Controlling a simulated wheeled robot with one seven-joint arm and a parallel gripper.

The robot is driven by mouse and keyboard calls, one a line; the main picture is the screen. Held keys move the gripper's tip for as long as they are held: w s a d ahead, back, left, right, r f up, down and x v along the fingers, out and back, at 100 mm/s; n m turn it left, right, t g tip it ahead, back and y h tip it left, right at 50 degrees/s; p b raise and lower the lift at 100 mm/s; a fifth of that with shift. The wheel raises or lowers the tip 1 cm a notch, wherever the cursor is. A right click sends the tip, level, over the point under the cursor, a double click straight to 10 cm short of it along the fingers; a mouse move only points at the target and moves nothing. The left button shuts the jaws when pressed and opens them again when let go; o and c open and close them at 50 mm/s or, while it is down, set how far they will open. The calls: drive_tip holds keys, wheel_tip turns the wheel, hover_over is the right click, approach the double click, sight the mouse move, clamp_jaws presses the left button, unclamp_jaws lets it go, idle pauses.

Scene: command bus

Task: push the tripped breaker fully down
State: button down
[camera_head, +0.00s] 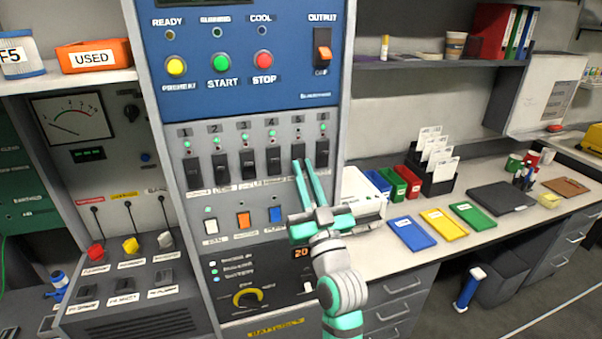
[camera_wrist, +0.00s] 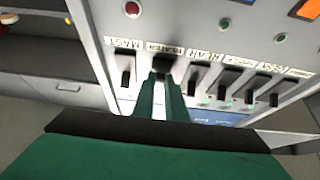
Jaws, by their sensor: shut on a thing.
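The breaker panel (camera_head: 232,190) carries a row of black breaker levers, numbered 1 to 6. My gripper (camera_head: 303,163) reaches up from the lower right, with its two green fingers at breaker 5 (camera_head: 299,153). In the wrist view the fingertips (camera_wrist: 163,78) are at the black lever labelled HEATER (camera_wrist: 164,62) and shut on it. The fingers hide part of this lever, so I cannot tell exactly how far up or down it stands. The MAST breaker (camera_wrist: 125,65) is beside it, apart from the fingers.
Breaker 4 (camera_head: 273,160) and breaker 6 (camera_head: 322,152) stand close on either side. Rocker switches (camera_head: 243,220) and a yellow-ringed knob (camera_head: 247,297) are below. A workbench (camera_head: 378,262) with coloured trays is at the right.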

drive_tip(key=shift+a+f, duration=0.1)
drive_tip(key=shift+f, duration=0.05)
drive_tip(key=c, duration=2)
unclamp_jaws()
drive_tip(key=shift+o, duration=1)
drive_tip(key=shift+s+d+h, duration=0.1)
drive_tip(key=shift+d+h, duration=0.1)
drive_tip(key=shift+h, duration=0.1)
drive_tip(key=shift+s, duration=0.1)
drive_tip(key=v, duration=1)
drive_tip(key=shift+s+d+f, duration=0.15)
drive_tip(key=shift+d+f, duration=0.05)
drive_tip(key=shift+s+d, duration=0.1)
